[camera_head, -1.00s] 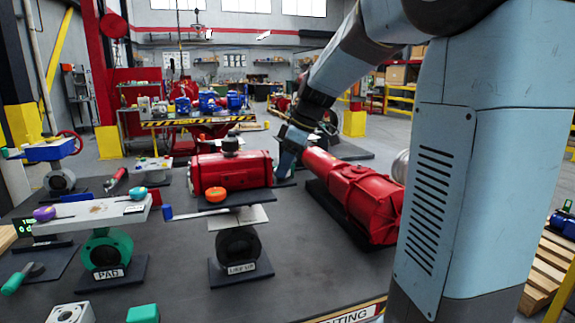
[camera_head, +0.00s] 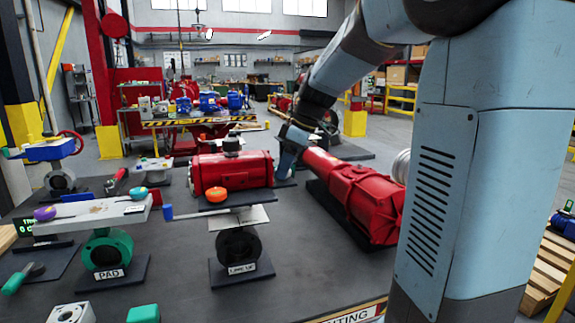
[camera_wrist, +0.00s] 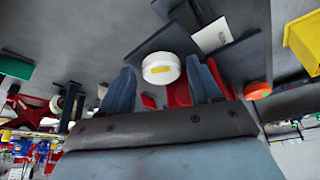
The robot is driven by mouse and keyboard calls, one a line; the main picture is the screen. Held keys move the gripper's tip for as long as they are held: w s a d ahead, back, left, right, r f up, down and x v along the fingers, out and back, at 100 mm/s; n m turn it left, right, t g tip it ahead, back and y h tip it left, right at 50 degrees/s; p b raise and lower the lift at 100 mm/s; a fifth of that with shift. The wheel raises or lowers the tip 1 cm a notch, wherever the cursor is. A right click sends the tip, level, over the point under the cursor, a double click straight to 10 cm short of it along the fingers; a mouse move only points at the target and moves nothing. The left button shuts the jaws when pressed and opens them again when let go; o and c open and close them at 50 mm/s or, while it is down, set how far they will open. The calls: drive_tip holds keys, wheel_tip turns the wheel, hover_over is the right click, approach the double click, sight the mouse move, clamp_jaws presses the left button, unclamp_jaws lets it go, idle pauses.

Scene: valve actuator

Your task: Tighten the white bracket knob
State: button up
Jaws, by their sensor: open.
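The white knob (camera_wrist: 161,68) is round, with a yellow mark on its face, and shows in the wrist view beside a dark flat plate (camera_wrist: 150,42). My gripper (camera_wrist: 160,78) is open, with one blue-grey finger to the left of the knob and one to the right. The knob appears between the fingertips with gaps on both sides; I cannot tell how deep it sits between them. In the head view my arm reaches down behind the red actuator (camera_head: 232,173), and the white knob and fingertips are hidden there.
An orange knob (camera_head: 216,194) sits on a plate above the valve with a partly readable label (camera_head: 238,247); it also shows in the wrist view (camera_wrist: 258,90). A long red cylinder (camera_head: 360,197) lies right of my wrist. A green valve (camera_head: 106,250) stands at left.

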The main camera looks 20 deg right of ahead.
drive_tip(key=v, duration=0.8)
